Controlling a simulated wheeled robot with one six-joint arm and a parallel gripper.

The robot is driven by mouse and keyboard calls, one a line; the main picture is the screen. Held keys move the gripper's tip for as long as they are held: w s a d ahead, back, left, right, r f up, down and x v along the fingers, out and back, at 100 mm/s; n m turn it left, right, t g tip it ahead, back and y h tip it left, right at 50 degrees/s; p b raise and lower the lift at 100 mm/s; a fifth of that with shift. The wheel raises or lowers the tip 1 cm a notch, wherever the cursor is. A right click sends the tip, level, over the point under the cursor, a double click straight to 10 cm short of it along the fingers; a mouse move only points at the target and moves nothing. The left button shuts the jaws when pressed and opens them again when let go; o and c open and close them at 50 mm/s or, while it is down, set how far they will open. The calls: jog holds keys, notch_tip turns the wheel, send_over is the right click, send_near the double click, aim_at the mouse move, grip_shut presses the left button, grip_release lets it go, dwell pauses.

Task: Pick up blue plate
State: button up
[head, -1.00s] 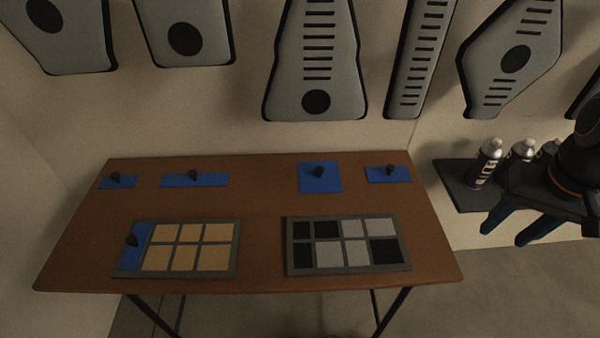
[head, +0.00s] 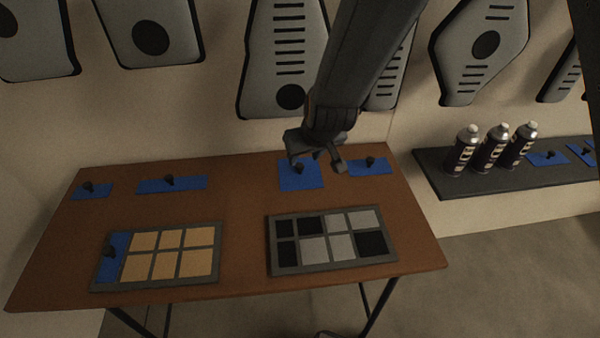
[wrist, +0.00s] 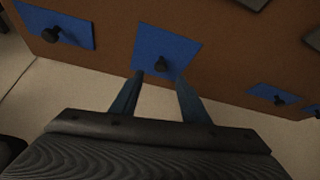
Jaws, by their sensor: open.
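Several blue plates with dark knobs lie on the brown table. A squarish blue plate (head: 290,181) is at the back right, with a narrower blue plate (head: 382,168) to its right. A small blue plate (head: 80,192) and a long blue plate (head: 192,184) are at the back left. Another blue plate (head: 118,246) fills the left end of the left tray. My gripper (head: 318,164) is open and empty over the back right of the table. In the wrist view, its fingers (wrist: 161,78) point at the squarish plate (wrist: 178,44), whose knob shows between and just beyond the tips.
The left tray (head: 142,286) holds tan tiles and the right tray (head: 320,267) black and grey tiles. Spray cans (head: 463,151) stand on a dark shelf (head: 450,184) at right, beside more blue plates. Grey panels (head: 150,40) hang on the wall behind the table.

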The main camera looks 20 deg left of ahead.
aim_at(300, 165)
jog(key=shift+x, duration=3.2)
jog(key=c, duration=0.9)
